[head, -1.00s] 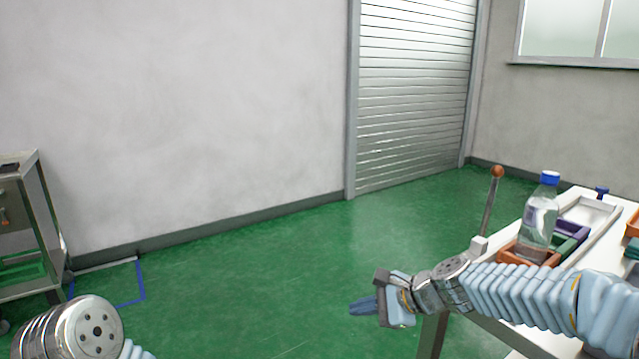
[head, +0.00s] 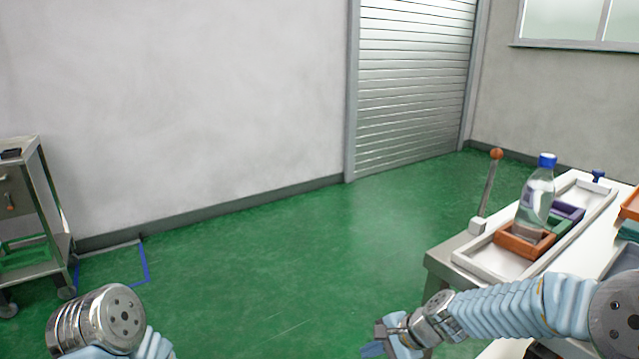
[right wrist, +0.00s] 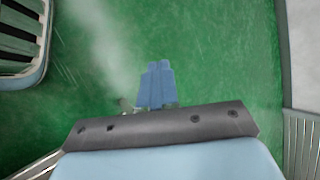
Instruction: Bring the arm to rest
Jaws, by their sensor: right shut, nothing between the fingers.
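My right gripper (head: 374,349) shows at the bottom of the head view, in front of the table's near left corner and over the green floor. Its blue fingers are together with nothing between them. They also show shut in the right wrist view (right wrist: 155,84), against bare green floor. My right arm stretches in from the right edge, low in the picture. At the lower left of the head view a metal joint of my left arm shows, but the left gripper is out of the picture.
A white table (head: 568,262) stands at right. On it are a clear bottle (head: 537,203) with a blue cap in an orange tray (head: 523,243), and a lever (head: 488,187) with an orange knob. A metal cart (head: 50,205) stands at far left. The green floor (head: 270,265) between is clear.

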